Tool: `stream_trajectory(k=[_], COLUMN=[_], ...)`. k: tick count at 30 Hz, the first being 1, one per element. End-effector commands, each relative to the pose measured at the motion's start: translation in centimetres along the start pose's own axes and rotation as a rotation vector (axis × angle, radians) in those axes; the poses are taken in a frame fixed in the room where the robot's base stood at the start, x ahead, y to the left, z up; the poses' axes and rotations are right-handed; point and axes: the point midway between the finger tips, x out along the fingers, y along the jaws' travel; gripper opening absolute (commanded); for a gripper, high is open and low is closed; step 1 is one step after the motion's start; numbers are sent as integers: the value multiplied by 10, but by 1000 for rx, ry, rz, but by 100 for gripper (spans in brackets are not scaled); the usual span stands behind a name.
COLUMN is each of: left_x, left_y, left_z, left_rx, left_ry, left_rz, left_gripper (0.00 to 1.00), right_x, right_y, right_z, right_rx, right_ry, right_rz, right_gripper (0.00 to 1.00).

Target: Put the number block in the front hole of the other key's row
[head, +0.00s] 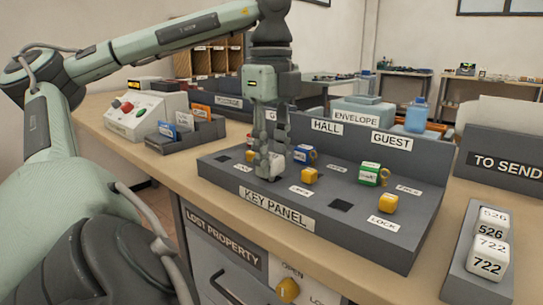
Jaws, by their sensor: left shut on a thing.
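My left gripper (268,168) points down over the left part of the grey key panel (400,245). It is shut on a small whitish block (277,161), mostly hidden by the fingers; no number on it is readable. A blue tagged block (303,155) with a yellow ring stands behind the gripper to the right. A green tagged block (370,174) with a yellow ring stands farther right. A dark empty hole (342,205) is at the front middle. My right gripper is not in view.
A tray (464,270) at the right holds white blocks marked 526 (492,221) and 722 (489,256). The panel's back wall carries HALL and GUEST labels (392,141). A button box (140,110) is at the left, and a TO SEND box (505,160) at the right.

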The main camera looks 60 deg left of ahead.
Motion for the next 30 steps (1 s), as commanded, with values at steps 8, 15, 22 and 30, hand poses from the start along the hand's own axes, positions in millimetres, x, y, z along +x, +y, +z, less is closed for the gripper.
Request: stream_trajectory(k=[8, 15, 22, 30], left_x=[8, 7, 7, 3], left_y=[0, 0, 0, 0], left_z=[0, 0, 0, 0], left_rx=[0, 0, 0, 0], left_ry=[0, 1, 1, 0], left_rz=[0, 0, 0, 0], left_gripper=[9, 38, 52, 52], right_x=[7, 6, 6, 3], right_y=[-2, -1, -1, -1], right_z=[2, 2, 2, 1], right_rx=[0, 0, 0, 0], right_ry=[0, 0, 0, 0], right_rz=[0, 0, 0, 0], right_gripper=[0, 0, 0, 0])
